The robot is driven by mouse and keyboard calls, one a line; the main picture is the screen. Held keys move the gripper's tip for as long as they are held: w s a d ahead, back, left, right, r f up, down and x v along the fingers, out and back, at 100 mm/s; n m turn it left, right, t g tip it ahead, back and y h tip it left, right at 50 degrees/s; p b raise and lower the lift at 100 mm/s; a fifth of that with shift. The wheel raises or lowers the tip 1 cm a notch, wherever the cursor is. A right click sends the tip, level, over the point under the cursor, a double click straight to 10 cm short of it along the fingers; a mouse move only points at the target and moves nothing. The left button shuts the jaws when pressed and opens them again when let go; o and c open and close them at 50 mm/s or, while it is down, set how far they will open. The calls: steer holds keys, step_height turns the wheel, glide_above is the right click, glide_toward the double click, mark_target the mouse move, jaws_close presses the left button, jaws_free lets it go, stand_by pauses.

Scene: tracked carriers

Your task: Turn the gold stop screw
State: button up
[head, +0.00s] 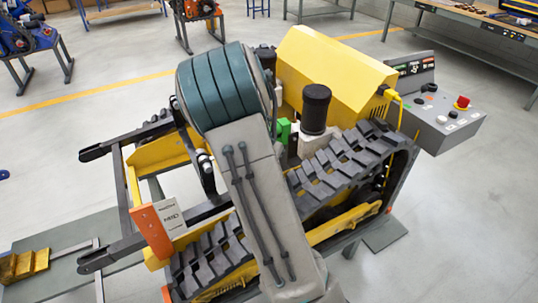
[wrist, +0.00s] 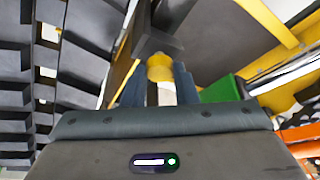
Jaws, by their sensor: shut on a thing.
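In the wrist view my gripper (wrist: 160,82) has its two dark blue-grey fingers closed on either side of the gold stop screw (wrist: 160,67). The screw's rounded yellow-gold head shows between the fingertips, just below a dark bar. How far the screw is turned cannot be told. In the head view my grey and teal arm covers the middle of the tracked carrier, and the gripper and screw are hidden behind it. The carrier has a yellow hood (head: 335,70) and black tracks (head: 345,165).
A green part (wrist: 222,90) lies close to the right finger. A black cylinder (head: 315,108) stands beside my arm. A control box (head: 445,118) with a red button is at the right. An orange-ended block (head: 151,231) is at the left.

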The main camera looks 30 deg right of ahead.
steer(key=m, duration=0.1)
steer(key=m+g+p, duration=0.1)
steer(key=m, duration=0.1)
steer(key=m+p, duration=0.1)
steer(key=shift+w+r+m+g+h, duration=0.1)
steer(key=shift+w+m+g+h, duration=0.2)
steer(key=shift+m+g, duration=0.1)
steer(key=shift+m+p, duration=0.3)
steer(key=o, duration=1)
steer(key=shift+a, duration=0.1)
steer(key=shift+s, duration=0.1)
steer(key=w+v, duration=0.1)
steer(key=v, duration=1.2)
steer(key=shift+s+a+r, duration=0.15)
steer(key=shift+s+r, duration=0.2)
steer(key=shift+s, duration=0.05)
